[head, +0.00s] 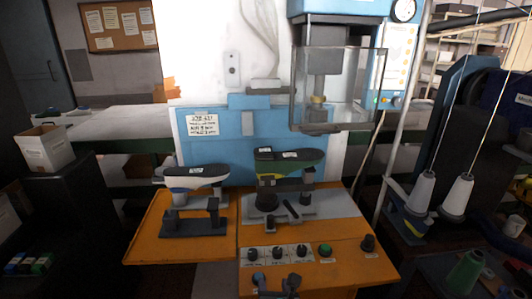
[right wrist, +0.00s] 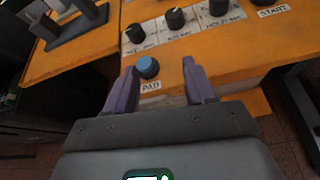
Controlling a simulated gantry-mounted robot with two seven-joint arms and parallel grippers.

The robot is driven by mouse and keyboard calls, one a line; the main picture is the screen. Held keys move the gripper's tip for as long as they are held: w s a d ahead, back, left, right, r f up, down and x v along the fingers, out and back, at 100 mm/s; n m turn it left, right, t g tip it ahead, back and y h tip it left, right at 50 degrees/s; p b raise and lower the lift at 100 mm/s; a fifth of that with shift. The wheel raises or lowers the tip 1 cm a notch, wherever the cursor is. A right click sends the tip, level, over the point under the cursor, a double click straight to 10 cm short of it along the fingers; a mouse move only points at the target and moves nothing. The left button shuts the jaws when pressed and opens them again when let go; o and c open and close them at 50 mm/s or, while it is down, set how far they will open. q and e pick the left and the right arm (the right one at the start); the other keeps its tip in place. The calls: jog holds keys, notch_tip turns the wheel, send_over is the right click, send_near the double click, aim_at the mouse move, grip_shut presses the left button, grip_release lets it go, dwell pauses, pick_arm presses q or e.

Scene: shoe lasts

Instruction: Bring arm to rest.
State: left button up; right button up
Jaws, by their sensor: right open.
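My right gripper (head: 275,281) shows at the bottom edge of the head view, in front of the orange console. In the right wrist view its two purple-grey fingers (right wrist: 160,66) stand apart with nothing between them. A blue knob (right wrist: 147,68) labelled PAD shows beyond the fingertips, on the console front; I cannot tell how close they are to it. My left gripper is not in view. A white-and-black shoe on a last (head: 196,172) sits on a dark stand at left. A dark shoe with a green side (head: 288,163) sits on the machine's stand at right.
The orange console (head: 150,235) carries several black dials (head: 278,253), a green button (head: 325,250) and a black START knob (head: 367,243). A clear guard box (head: 335,90) hangs above the right shoe. Thread cones (head: 457,195) stand at right, a white box (head: 45,148) at left.

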jog(key=s+a+f+m+g+y+p, duration=0.1)
jog(key=s+a+f+m+g, duration=0.15)
jog(key=s+m, duration=0.7)
jog(key=s+d+f+m+g+h+p, duration=0.1)
jog(key=s+d+f+m+g+p, duration=0.15)
jog(key=s+d+m, duration=0.9)
jog(key=s+d+f+m+g+h+p, duration=0.15)
jog(key=s+d+f+m+g, duration=0.25)
jog(key=s+d+m, duration=0.8)
pick_arm(q)
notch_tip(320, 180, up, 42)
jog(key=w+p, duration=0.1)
jog(key=p, duration=3.6)
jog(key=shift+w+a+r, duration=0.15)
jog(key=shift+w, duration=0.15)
pick_arm(e)
notch_tip(320, 180, up, 37)
jog(key=w+a, duration=0.1)
jog(key=shift+a+f, duration=0.15)
jog(key=shift+a, duration=0.05)
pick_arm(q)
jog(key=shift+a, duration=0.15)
